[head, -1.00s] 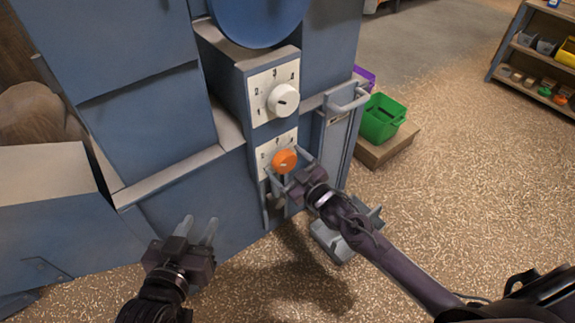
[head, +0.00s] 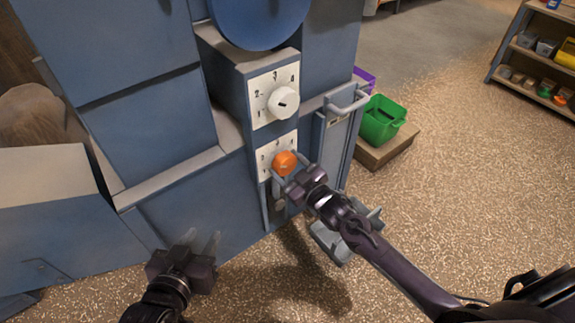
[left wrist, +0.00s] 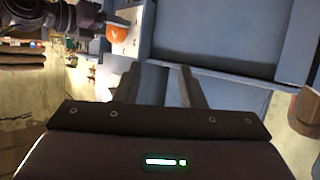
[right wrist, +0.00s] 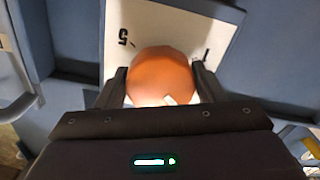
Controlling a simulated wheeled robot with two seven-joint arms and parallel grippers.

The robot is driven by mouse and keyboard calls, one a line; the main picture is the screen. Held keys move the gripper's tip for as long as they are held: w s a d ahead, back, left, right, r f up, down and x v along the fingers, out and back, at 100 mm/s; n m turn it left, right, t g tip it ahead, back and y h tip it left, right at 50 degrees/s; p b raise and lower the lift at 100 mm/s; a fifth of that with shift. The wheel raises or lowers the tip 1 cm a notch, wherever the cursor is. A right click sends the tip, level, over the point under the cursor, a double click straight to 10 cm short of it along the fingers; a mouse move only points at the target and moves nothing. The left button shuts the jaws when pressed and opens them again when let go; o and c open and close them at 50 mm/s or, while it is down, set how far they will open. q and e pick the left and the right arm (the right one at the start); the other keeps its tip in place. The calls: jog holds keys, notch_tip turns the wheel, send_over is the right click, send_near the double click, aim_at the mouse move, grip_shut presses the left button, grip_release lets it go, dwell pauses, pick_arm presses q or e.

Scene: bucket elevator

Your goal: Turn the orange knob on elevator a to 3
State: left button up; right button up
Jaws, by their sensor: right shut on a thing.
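The orange knob (head: 284,162) sits on a white numbered plate (head: 264,171) on the lower front of the blue machine. It fills the middle of the right wrist view (right wrist: 160,70), with a small white mark near its lower edge. My right gripper (head: 289,168) is shut on the knob, one finger on each side. A "5" and another numeral partly covered by a finger show on the plate there; the gripper hides the lower part. My left gripper (head: 203,241) is open and empty, low in front of the machine, apart from the knob.
A white knob (head: 283,103) on a numbered plate (head: 262,84) is above the orange one. A grey handle (head: 348,104) sticks out to the right. Shelves (head: 520,75) are far right. Floor at right is open.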

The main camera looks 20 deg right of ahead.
pick_arm(q)
jog(key=s+a+f+g+y+p, duration=0.2)
jog(key=s+f+g, duration=0.5)
jog(key=s+f, duration=0.3)
pick_arm(e)
jog(key=m, duration=0.2)
jog(key=shift+a+r+m, duration=0.1)
jog(key=shift+m, duration=0.3)
jog(key=shift+m+p, duration=0.3)
jog(key=m+p, duration=0.1)
jog(key=m, duration=0.1)
jog(key=shift+m+p, duration=0.35)
jog(key=shift+m, duration=0.05)
pick_arm(q)
jog(key=shift+s+a+r+n+g+y+p, duration=0.15)
jog(key=shift+a+g+y+p, duration=0.25)
jog(key=shift+a, duration=0.55)
jog(key=shift+s+a+r+n+g+y+p, duration=0.1)
jog(key=shift+s+a+g+y+p, duration=0.25)
jog(key=shift+a, duration=0.55)
jog(key=shift+s+a+r+n+g+y+p, duration=0.2)
jog(key=shift+a+g+y, duration=0.35)
jog(key=shift+a, duration=0.4)
pick_arm(e)
jog(key=shift+s+a+m, duration=0.1)
jog(key=shift+m, duration=1.9)
pick_arm(q)
jog(key=shift+w+f, duration=0.1)
jog(key=shift+f, duration=0.05)
